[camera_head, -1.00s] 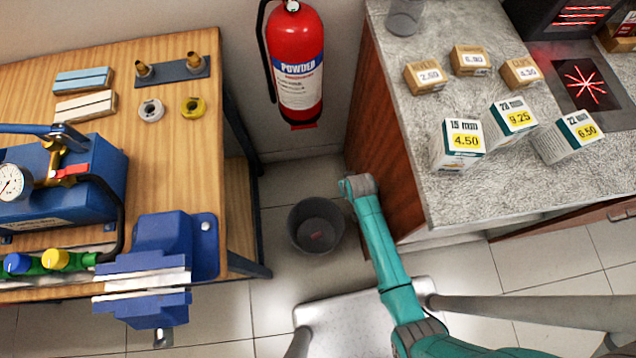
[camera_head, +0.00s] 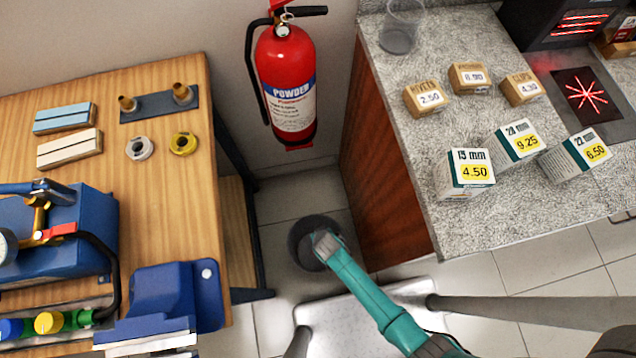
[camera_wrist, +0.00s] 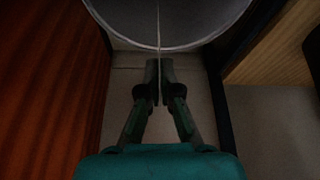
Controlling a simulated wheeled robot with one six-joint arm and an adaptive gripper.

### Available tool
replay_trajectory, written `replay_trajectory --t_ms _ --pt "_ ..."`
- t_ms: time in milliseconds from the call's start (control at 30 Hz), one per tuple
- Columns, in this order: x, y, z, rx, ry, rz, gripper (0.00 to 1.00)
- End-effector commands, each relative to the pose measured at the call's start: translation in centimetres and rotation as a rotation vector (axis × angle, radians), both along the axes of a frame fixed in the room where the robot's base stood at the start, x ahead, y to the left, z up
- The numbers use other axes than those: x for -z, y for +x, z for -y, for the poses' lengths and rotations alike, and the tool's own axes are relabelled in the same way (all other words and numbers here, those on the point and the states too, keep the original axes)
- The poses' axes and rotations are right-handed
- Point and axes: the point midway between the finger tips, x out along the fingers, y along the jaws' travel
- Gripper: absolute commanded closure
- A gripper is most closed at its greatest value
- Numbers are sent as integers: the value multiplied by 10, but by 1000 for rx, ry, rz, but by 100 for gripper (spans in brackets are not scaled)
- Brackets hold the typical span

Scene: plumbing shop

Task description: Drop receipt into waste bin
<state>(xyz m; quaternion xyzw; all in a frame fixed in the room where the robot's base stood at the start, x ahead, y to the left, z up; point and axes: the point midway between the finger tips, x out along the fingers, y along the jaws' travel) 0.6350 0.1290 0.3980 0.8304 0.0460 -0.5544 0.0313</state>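The waste bin (camera_head: 296,243) is a dark grey round bin on the floor between the wooden workbench and the counter. My arm's end is above it and covers its right part in the head view. In the wrist view the bin's pale rim (camera_wrist: 205,38) curves across the top. My gripper (camera_wrist: 158,68) has its fingers nearly together, with the tips just short of the rim in the picture. A thin pale line, likely the receipt edge-on (camera_wrist: 158,25), runs from between the fingertips over the bin's opening. The receipt cannot be made out in the head view.
The counter's brown side panel (camera_head: 375,165) stands close on the right, and the workbench's dark leg (camera_head: 250,215) on the left. A red fire extinguisher (camera_head: 287,75) hangs on the wall behind. Small boxes stand on the grey counter (camera_head: 400,145).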

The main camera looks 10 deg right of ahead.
Motion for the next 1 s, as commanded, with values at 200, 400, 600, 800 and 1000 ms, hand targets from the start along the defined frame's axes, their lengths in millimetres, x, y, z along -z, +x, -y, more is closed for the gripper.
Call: replay_trajectory --t_ms 200,400,600,800,1000 --pt "23 1 0 1 0 -1 100" --pt "35 0 0 1 0 -1 100" --pt "37 0 0 0 0 -1 100" --pt "37 0 0 0 0 -1 81" --pt "37 0 0 0 0 -1 65"
